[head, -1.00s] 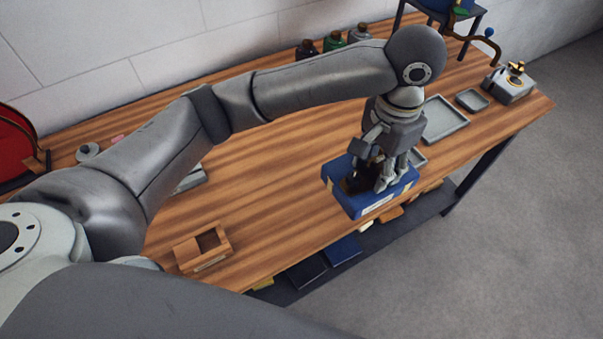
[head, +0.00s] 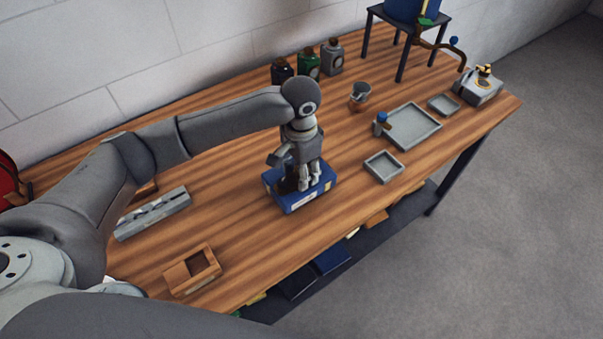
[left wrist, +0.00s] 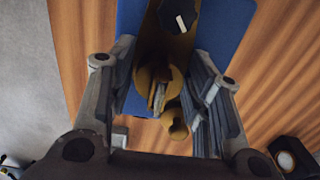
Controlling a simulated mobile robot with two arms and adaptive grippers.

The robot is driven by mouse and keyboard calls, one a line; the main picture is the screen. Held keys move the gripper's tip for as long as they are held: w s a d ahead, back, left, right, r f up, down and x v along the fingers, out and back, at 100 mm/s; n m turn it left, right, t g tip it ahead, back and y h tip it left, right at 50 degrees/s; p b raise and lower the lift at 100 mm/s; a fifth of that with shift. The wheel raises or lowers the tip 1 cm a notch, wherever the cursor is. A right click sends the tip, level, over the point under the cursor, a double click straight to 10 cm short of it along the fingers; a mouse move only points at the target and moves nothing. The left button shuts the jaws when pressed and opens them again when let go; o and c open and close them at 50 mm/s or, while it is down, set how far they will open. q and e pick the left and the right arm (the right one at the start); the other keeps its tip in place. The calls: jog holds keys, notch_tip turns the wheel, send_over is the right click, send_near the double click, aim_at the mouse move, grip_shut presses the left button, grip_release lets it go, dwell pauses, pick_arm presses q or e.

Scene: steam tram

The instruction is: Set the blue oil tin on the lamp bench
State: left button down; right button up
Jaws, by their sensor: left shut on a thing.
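The blue oil tin (head: 313,199) is a flat-topped blue box with a pale label on its front. In the left wrist view its blue top (left wrist: 228,28) carries brass-coloured fittings (left wrist: 158,85). My left gripper (head: 303,186) points down and is shut on the tin's top fittings; its fingers also show in the left wrist view (left wrist: 163,95). The tin looks upright, over the middle of the wooden bench (head: 245,228). I cannot tell whether its base touches the wood. My right gripper is not in view.
Several bottles, including a green one (head: 308,66), stand behind. A wooden box (head: 205,270) and a grey rack (head: 153,214) are left. Bare wood surrounds the tin.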

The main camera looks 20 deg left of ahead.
pick_arm(q)
jog(key=shift+f, duration=0.85)
jog(key=shift+d+f, duration=0.1)
jog(key=shift+f, duration=0.05)
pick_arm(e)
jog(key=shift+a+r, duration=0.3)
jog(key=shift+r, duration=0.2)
pick_arm(q)
jog(key=c, duration=0.7)
grip_release()
jog(key=shift+s+f, duration=0.1)
jog(key=shift+f, duration=0.05)
jog(key=shift+c, duration=0.2)
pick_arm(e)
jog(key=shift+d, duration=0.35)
pick_arm(q)
jog(key=shift+r, duration=0.45)
notch_tip(320, 180, up, 10)
jog(key=shift+r+b, duration=0.25)
jog(key=shift+b, duration=0.75)
jog(key=shift+r, duration=0.45)
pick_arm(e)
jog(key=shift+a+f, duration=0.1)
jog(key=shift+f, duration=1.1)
